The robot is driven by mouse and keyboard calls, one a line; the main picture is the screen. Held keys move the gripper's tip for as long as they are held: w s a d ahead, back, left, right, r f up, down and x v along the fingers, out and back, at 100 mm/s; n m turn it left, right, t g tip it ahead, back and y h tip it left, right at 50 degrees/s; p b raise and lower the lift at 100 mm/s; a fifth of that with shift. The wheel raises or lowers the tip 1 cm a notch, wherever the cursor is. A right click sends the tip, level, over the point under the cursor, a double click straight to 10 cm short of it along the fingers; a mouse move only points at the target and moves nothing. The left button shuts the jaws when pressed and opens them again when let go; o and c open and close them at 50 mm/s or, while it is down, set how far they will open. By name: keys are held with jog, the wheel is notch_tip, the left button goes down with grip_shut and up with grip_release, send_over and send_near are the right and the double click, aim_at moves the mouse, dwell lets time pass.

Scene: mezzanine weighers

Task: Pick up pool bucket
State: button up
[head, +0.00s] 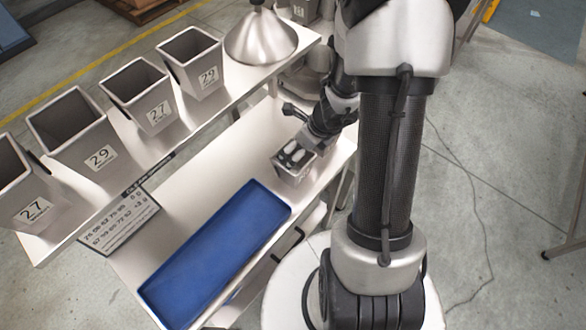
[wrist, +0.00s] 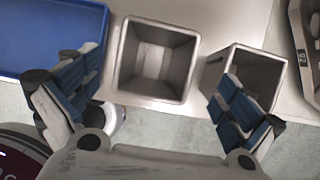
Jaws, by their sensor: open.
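A small grey square bucket (wrist: 158,62) stands on the lower bench in the wrist view, open side up and empty inside. My gripper (wrist: 157,78) is open above it, one finger on each side, with nothing between the pads that I can see being held. A second grey bucket (wrist: 256,78) stands just to the right, partly hidden by my right finger. In the head view, one small bucket (head: 292,172) shows below my gripper (head: 305,145), which partly covers it. I cannot read a label telling which one is the pool bucket.
A blue tray (head: 215,255) lies on the lower bench, left of the buckets. Several larger numbered bins (head: 138,90) and a metal cone (head: 260,38) stand on the raised shelf. A printed sign (head: 120,220) hangs at the shelf edge. A grey container (wrist: 306,50) is at the far right.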

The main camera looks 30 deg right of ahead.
jog(key=b+x, duration=0.3)
jog(key=x, duration=0.3)
jog(key=shift+s+f, duration=0.2)
jog(key=shift+f, duration=0.05)
jog(key=shift+a, duration=0.1)
jog(key=shift+c, duration=0.5)
jog(key=c, duration=1.1)
jog(key=shift+r, duration=0.1)
jog(key=shift+c, duration=0.2)
